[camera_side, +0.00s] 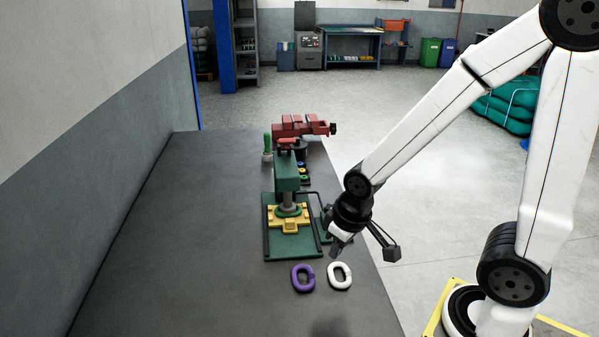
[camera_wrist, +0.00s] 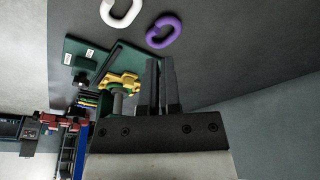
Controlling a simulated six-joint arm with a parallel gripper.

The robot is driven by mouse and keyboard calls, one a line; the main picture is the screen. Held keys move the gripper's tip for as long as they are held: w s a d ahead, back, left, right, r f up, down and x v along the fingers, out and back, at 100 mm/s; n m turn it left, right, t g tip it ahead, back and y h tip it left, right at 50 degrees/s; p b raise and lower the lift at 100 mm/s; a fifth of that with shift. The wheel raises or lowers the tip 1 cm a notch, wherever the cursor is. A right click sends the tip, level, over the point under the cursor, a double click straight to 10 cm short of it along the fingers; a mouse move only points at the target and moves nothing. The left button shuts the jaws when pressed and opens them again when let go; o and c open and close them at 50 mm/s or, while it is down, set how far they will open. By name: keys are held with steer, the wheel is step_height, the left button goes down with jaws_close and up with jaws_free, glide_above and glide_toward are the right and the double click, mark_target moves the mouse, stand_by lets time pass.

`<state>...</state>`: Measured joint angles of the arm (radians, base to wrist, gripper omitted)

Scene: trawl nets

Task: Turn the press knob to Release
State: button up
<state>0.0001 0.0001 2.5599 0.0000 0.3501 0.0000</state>
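The green press (camera_side: 287,182) stands on the dark bench, with a yellow fixture (camera_side: 275,213) on its base. The yellow fixture also shows in the wrist view (camera_wrist: 122,82). A small green box (camera_side: 327,236) sits at the press's right, partly hidden behind my gripper (camera_side: 336,252). In the wrist view a green panel (camera_wrist: 75,48) carries small white labels.
A purple link (camera_side: 303,278) and a white link (camera_side: 340,276) lie on the bench (camera_side: 200,270) in front of the press. A red vise (camera_side: 300,128) and a green-handled tool (camera_side: 267,143) stand behind it. The bench left of the press is clear.

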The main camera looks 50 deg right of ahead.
steer(key=o, duration=0.7)
steer(key=shift+w+d+m, duration=0.15)
steer(key=shift+m, duration=0.15)
steer(key=o, duration=0.3)
steer(key=w+d+m, duration=0.1)
steer(key=m, duration=0.1)
steer(key=w+d+m, duration=0.1)
steer(key=m, duration=0.1)
steer(key=shift+w+d+r, duration=0.1)
steer(key=shift+w+d, duration=0.15)
steer(key=w+d+m+y, duration=0.1)
steer(key=w+d+m, duration=0.3)
steer(key=d+m, duration=0.6)
steer(key=w+d+m+y, duration=0.2)
steer(key=w+d+m, duration=0.3)
steer(key=d+m, duration=0.5)
steer(key=shift+m+t, duration=0.3)
steer(key=shift+m, duration=0.9)
steer(key=shift+a+f, duration=0.1)
steer(key=shift+f, duration=0.15)
steer(key=shift+x, duration=3.8)
steer(key=shift+a, duration=0.1)
jaws_close()
